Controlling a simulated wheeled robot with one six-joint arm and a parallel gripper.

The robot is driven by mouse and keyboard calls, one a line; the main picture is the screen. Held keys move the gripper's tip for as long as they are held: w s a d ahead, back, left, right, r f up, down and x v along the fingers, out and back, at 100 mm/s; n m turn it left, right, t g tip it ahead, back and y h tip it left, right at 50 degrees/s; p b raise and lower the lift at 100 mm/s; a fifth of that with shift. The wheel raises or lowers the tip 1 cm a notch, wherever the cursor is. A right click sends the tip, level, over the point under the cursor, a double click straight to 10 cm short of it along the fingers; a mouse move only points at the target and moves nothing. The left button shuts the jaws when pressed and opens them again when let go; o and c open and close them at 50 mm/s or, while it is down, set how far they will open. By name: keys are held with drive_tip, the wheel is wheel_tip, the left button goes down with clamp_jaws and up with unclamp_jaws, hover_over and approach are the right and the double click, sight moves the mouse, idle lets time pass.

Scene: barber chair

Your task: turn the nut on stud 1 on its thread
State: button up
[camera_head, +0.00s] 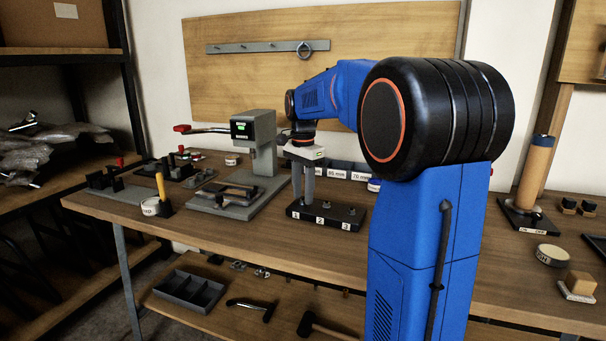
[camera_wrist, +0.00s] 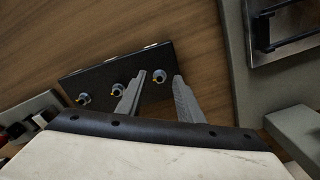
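A black block (camera_head: 318,217) with labels 1, 2 and 3 stands on the workbench. My gripper (camera_head: 303,201) points down over the block at label 1, and its fingers hide stud 1 in the head view. In the wrist view the block (camera_wrist: 98,78) carries three short studs with nuts. The nut on stud 1 (camera_wrist: 159,76) is between my gripper's fingertips (camera_wrist: 159,77), with a visible gap on each side. My gripper is open. Its height relative to the nut is hard to tell. The other two studs (camera_wrist: 117,90) stand to the left in the wrist view.
A grey press-like machine (camera_head: 262,150) with a red-tipped lever stands left of the block. Small bins labelled in mm (camera_head: 340,168) are behind. A wooden post on a base (camera_head: 535,172) stands at the right. The bench front before the block is clear.

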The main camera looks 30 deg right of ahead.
sight(303, 200)
wheel_tip(303, 200, up, 17)
idle(0.5)
idle(0.4)
